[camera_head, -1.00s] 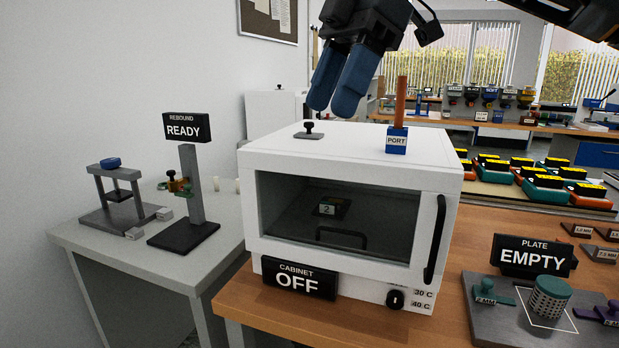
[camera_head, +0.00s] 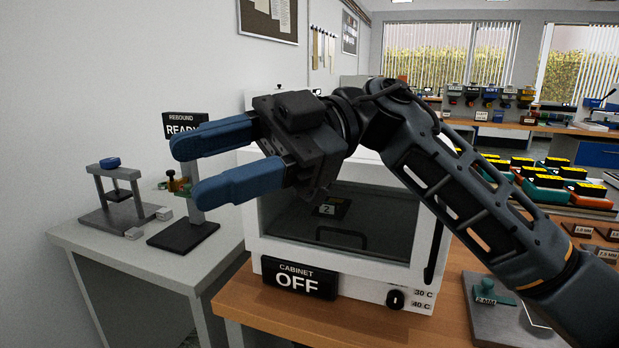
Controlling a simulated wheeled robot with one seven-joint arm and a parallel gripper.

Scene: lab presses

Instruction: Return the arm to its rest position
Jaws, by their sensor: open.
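My gripper (camera_head: 182,168) has two blue fingers that stand apart with nothing between them. It points left, in front of the upper left of the white cabinet and partly across the rebound stand. My arm (camera_head: 470,200) reaches in from the lower right and crosses in front of the cabinet's right side. The white cabinet (camera_head: 385,280) has its glass door closed and a sign (camera_head: 298,278) reading "CABINET OFF". A dark block marked 2 (camera_head: 332,208) shows inside. The cabinet's top and the port on it are hidden behind my arm and gripper.
A grey side table (camera_head: 85,236) at left holds a small press frame (camera_head: 117,198) and the rebound stand (camera_head: 190,236). The wooden bench (camera_head: 455,270) carries a grey plate (camera_head: 490,325) at right, partly covered by my arm. Coloured blocks (camera_head: 545,190) stand behind.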

